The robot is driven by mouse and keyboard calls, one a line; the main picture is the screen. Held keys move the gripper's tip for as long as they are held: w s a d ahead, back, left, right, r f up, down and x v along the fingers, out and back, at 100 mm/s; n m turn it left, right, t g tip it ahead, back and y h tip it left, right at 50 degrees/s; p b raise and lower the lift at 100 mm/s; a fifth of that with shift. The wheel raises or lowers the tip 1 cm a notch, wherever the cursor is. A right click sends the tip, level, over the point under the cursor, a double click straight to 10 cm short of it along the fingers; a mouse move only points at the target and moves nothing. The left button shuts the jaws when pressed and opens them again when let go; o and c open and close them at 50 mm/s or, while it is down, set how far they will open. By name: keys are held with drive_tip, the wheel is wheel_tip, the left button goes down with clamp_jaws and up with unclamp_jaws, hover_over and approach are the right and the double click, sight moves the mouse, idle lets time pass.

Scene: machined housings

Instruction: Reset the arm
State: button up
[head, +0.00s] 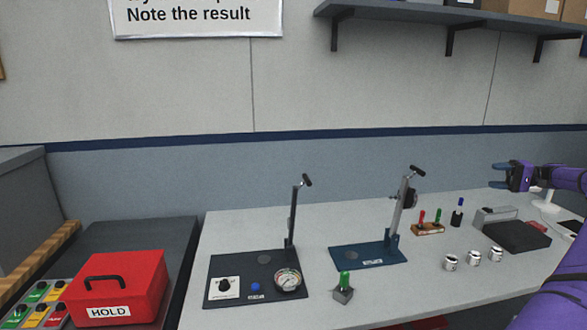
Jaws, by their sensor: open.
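My purple arm comes in from the right edge of the head view. My gripper (495,175) is at the right, raised above the back of the bench. Its fingers point left and are open, with nothing seen between them. My gripper is apart from the things on the bench.
The bench (395,295) bears a dark gauge fixture (235,290), a blue lever fixture (360,257), a green-topped piece (343,288), several metal housings (450,262) and a dark box (517,236). A red HOLD box (118,288) stands left. A shelf (430,12) hangs above.

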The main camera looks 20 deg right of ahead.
drive_tip(key=w+a+r+n+g+h, duration=0.1)
drive_tip(key=w+a+r+g, duration=0.25)
drive_tip(key=w+a, duration=0.4)
drive_tip(key=w+a+r+n+g+h, duration=0.1)
drive_tip(key=w+a+r+g, duration=0.3)
drive_tip(key=a, duration=0.7)
drive_tip(key=w+a+r+n+g+h, duration=0.1)
drive_tip(key=a+r+h, duration=0.2)
drive_tip(key=a, duration=0.8)
drive_tip(key=w+a+r+g+h, duration=0.1)
drive_tip(key=a+r+h, duration=0.15)
drive_tip(key=a, duration=0.85)
drive_tip(key=s+a+r+n+h, duration=0.1)
drive_tip(key=s+a+r+h, duration=0.15)
drive_tip(key=s+a, duration=0.55)
drive_tip(key=s+a+r+n+h, duration=0.1)
drive_tip(key=s+a+r+h, duration=0.15)
drive_tip(key=s+a, duration=0.55)
drive_tip(key=s+a+f+n+t, duration=0.1)
drive_tip(key=s+a+f+t, duration=0.1)
drive_tip(key=s, duration=0.6)
drive_tip(key=s+a+f+t+h, duration=0.1)
drive_tip(key=s+a, duration=0.3)
drive_tip(key=s, duration=0.5)
drive_tip(key=shift+a+f+n+t, duration=0.4)
drive_tip(key=shift+f+t, duration=0.25)
drive_tip(key=shift+t, duration=0.2)
